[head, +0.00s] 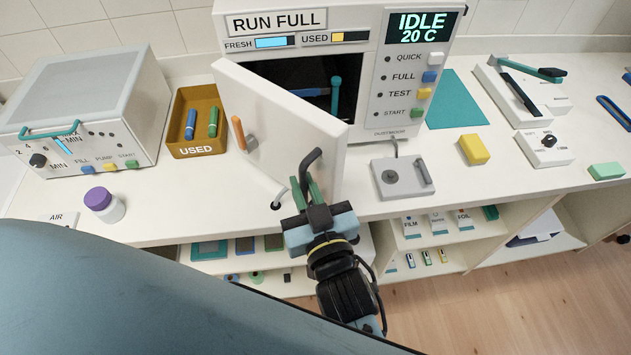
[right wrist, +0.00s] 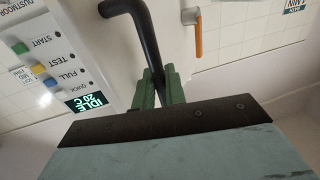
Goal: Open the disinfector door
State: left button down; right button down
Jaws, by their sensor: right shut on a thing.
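The disinfector (head: 400,95) stands at the back of the counter, with its display reading IDLE 20 C. Its white door (head: 290,120) is swung partly out toward me, and the dark chamber (head: 310,80) with teal items inside shows behind it. A black bent handle (head: 312,160) is on the door; it also shows in the right wrist view (right wrist: 145,28). My right gripper (head: 314,192) has its green fingers closed around the lower part of the handle, as the right wrist view also shows (right wrist: 158,88). My left gripper is not seen.
A brown USED bin (head: 196,148) and a purple-capped bottle (head: 104,205) are left of the door. A grey plate device (head: 402,178) and a yellow block (head: 474,150) are to its right. Open shelves (head: 440,225) lie below the counter. Part of my own body covers the lower left.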

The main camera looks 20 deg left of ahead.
jog(key=c, duration=1.6)
grip_release()
jog(key=shift+a, duration=0.1)
jog(key=shift+o, duration=0.2)
jog(key=p+v, duration=0.4)
jog(key=v, duration=0.9)
jog(key=shift+p, duration=0.4)
jog(key=shift+s, duration=0.1)
jog(key=shift+c, duration=0.4)
